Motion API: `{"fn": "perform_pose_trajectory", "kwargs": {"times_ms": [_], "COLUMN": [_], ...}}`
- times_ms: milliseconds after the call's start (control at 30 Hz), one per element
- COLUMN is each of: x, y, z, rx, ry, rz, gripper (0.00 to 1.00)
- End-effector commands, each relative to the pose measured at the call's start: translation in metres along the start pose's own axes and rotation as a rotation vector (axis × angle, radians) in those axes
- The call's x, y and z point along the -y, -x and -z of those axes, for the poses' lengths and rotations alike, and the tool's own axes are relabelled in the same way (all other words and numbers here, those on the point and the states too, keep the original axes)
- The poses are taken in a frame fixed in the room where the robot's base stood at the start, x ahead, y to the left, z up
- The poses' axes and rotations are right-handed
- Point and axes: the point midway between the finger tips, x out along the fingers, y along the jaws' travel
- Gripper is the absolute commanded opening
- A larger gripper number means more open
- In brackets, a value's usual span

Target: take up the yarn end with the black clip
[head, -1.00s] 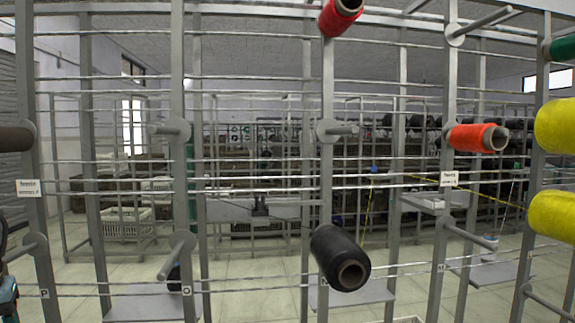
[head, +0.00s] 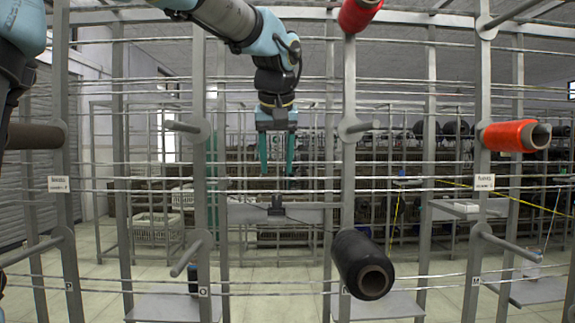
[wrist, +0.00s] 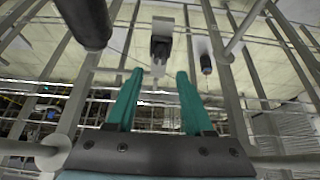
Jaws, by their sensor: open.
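The black clip (head: 276,206) shows in the head view below my gripper, in front of a grey shelf plate. In the wrist view the black clip (wrist: 160,47) is ahead of the fingertips, roughly in line with the gap between them and apart from them. My gripper (head: 277,170) points down with its two teal fingers spread. In the wrist view my gripper (wrist: 160,75) is open, with nothing between the fingers. The yarn end is too thin to make out clearly at the clip.
A black yarn cone (head: 364,265) sits on a rack peg right of the clip; it also shows in the wrist view (wrist: 86,20). Red cones (head: 516,136) and bare pegs (head: 186,256) stick out nearby. Horizontal metal rods (head: 150,190) cross the rack.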

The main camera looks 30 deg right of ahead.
Motion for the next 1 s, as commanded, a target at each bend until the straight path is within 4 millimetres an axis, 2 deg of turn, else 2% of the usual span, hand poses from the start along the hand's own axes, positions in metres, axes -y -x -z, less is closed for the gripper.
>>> {"fn": "perform_pose_trajectory", "kwargs": {"times_ms": [700,1000], "x": [0.000,0.001], "y": [-0.078,-0.089], "z": [-0.002,0.000], "rx": [0.002,0.000], "ry": [0.000,0.000], "rz": [-0.001,0.000], "gripper": [0.53,0.53]}}
